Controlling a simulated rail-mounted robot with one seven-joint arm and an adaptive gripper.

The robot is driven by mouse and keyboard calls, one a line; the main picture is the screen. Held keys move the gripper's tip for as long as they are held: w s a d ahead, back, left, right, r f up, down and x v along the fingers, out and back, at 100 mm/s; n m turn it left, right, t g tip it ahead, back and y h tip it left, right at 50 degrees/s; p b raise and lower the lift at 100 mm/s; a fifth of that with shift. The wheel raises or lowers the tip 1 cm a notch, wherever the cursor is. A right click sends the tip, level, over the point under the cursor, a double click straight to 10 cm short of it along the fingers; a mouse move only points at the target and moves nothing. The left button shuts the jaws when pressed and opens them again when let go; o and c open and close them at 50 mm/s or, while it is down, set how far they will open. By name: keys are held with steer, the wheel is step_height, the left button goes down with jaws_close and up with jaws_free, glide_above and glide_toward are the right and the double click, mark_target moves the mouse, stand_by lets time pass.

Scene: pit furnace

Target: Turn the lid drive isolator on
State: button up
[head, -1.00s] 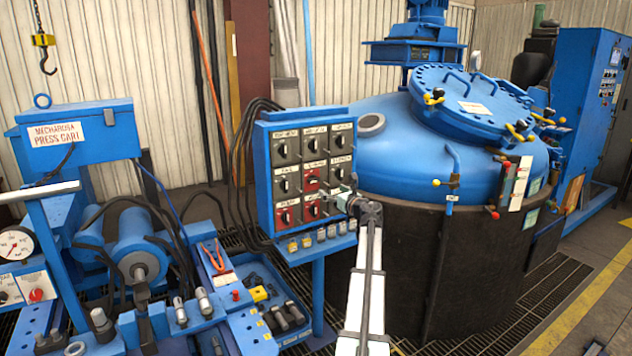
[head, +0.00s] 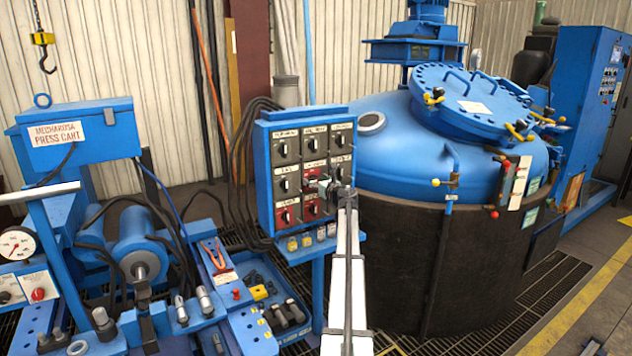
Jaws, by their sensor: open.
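The isolator panel is a blue box (head: 262,190) with rows of dark rotary knobs on grey and red plates, with labels too small to read. I cannot tell which knob is the lid drive isolator. My gripper (head: 318,186) is open at the panel's right-centre, in front of the middle and lower rows. It partly hides the red plate (head: 313,166) in the middle column and the knobs to its right. I cannot tell whether the fingers touch a knob. The lower-left red-plate knob (head: 286,216) is clear of the gripper.
The large blue furnace lid (head: 470,105) with its dark vessel (head: 400,260) stands close right of the panel. Black cables (head: 240,160) hang at the panel's left. The press cart (head: 75,135) and a blue tool tray (head: 275,300) stand to the left. A hook (head: 45,52) hangs at upper left.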

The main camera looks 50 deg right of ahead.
steer(key=c, duration=1.2)
steer(key=shift+o, duration=0.2)
